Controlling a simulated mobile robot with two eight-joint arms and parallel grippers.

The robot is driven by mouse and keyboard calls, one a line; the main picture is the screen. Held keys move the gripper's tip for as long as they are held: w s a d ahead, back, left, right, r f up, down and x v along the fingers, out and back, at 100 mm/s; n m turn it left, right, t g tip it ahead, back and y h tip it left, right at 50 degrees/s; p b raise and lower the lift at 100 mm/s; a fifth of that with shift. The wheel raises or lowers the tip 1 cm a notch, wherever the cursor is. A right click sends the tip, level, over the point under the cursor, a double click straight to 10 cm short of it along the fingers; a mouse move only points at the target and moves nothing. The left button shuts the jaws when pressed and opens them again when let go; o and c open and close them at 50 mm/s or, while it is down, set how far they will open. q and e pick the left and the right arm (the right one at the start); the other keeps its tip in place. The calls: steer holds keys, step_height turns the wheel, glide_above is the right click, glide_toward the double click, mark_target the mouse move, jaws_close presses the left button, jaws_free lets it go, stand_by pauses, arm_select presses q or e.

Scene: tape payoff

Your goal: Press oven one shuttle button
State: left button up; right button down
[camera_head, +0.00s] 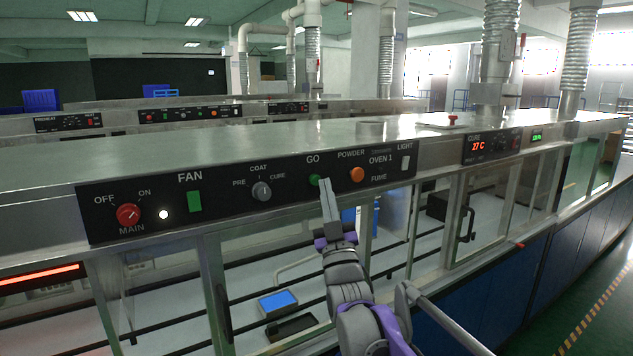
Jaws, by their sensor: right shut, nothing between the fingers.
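The oven one control panel (232,197) runs along the front of the long metal cabinet. From left to right it has a red MAIN knob (128,214), a lit white lamp (163,214), a green FAN switch (194,201), a grey COAT/CURE knob (261,191), a green GO button (314,180), an orange button (357,174) and a white LIGHT switch (405,162). No label reading "shuttle" is legible. My right gripper (326,182) is shut and empty, its tips at the GO button, partly covering it. Whether they touch cannot be told. My left gripper is out of view.
A second panel (492,146) with a red 27 C display is farther right. Glass doors with a handle (467,224) sit below the panels. A tray with a blue item (277,302) lies inside. Open green floor (583,290) is at the right.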

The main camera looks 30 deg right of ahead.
steer(key=shift+w, duration=0.2)
stand_by(0.5)
steer(key=shift+w, duration=0.3)
